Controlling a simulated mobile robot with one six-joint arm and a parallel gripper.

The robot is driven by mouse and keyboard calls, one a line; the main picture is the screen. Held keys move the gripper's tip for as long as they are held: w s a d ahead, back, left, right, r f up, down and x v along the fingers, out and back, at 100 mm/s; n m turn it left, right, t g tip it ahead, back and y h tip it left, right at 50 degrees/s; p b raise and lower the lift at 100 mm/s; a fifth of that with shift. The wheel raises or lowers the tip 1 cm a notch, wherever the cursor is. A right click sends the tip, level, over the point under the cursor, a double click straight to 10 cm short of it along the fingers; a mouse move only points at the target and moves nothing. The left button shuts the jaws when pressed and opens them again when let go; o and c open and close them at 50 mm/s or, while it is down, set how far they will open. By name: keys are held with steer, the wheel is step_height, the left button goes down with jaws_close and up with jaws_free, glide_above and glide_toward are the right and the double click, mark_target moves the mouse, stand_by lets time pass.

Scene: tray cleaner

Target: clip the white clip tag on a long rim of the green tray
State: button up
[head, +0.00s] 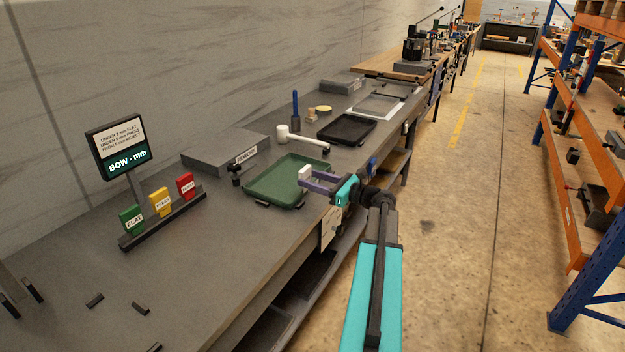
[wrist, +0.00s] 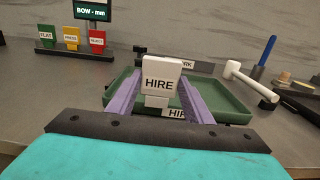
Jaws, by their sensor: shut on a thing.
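The green tray (head: 272,184) lies on the grey bench, and it also shows in the wrist view (wrist: 228,103). My gripper (head: 306,180) has purple fingers and is over the right side of the tray in the head view. It is shut on the white clip tag (wrist: 161,75), which stands upright between the fingers with HIRE facing the wrist camera. The tag also shows in the head view (head: 304,172). A label partly reading HIR (wrist: 177,113) shows below the tag at the tray's near side. I cannot tell whether the tag touches the rim.
A white-headed mallet (head: 294,138) and a black tray (head: 346,130) lie behind the green tray. A grey block with a sign (head: 222,150) is at its left. Green, yellow and red tags (head: 160,202) stand on a rack by the BOW display (head: 120,145).

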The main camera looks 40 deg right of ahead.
steer(key=shift+f, duration=0.85)
steer(key=o, duration=1.1)
steer(key=shift+s, duration=0.1)
steer(key=b+v, duration=0.2)
steer(key=v, duration=1.1)
steer(key=shift+s, duration=0.25)
steer(key=shift+d+f, duration=0.1)
